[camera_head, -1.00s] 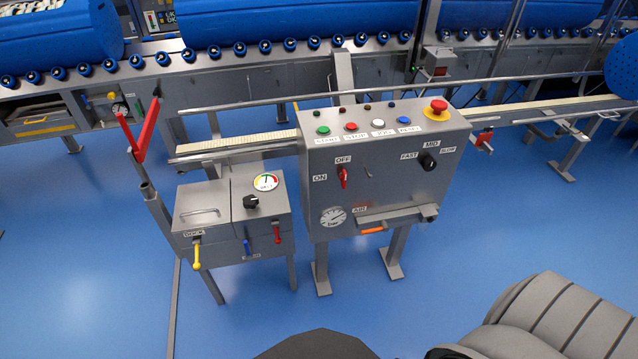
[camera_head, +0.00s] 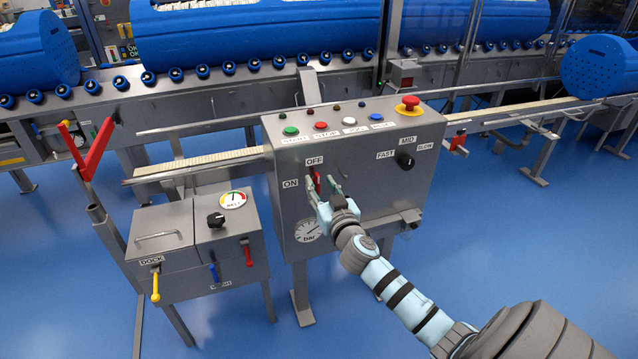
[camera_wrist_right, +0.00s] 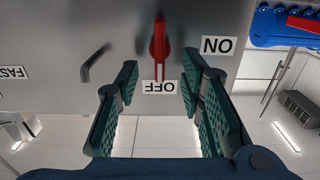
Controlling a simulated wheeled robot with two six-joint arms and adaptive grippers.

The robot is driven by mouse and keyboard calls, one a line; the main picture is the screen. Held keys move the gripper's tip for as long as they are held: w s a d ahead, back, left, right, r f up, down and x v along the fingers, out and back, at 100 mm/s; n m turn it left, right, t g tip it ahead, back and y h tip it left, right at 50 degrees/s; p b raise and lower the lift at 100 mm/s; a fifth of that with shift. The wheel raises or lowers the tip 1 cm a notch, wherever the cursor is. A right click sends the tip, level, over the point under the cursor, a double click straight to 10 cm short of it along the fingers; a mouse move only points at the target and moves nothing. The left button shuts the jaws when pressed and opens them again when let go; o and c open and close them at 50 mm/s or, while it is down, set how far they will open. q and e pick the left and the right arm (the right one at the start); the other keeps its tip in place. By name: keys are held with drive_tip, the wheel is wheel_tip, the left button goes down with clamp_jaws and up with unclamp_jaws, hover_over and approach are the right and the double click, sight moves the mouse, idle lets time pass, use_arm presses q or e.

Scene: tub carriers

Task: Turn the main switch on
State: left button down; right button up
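The main switch is a red rotary handle (camera_head: 317,179) on the front of the grey control box (camera_head: 365,215). It points at the OFF label (camera_head: 314,161); the ON label (camera_head: 290,183) is to its left. My right gripper (camera_head: 325,184) is open in front of the switch, partly covering it in the head view. In the right wrist view, which is upside down, the red handle (camera_wrist_right: 160,45) lies between the two spread fingers (camera_wrist_right: 161,75), apart from both. I cannot tell how far the fingertips are from the panel. My left gripper is not in view.
A FAST/MID/SLOW knob (camera_head: 404,160) is right of the switch. Buttons and a red emergency stop (camera_head: 410,103) are on the box top. A small bent lever (camera_wrist_right: 95,62) sits near one finger. A lower cabinet with a yellow DOCK lever (camera_head: 155,285) stands left.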

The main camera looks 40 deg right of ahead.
drive_tip(key=shift+x, duration=0.9)
clamp_jaws()
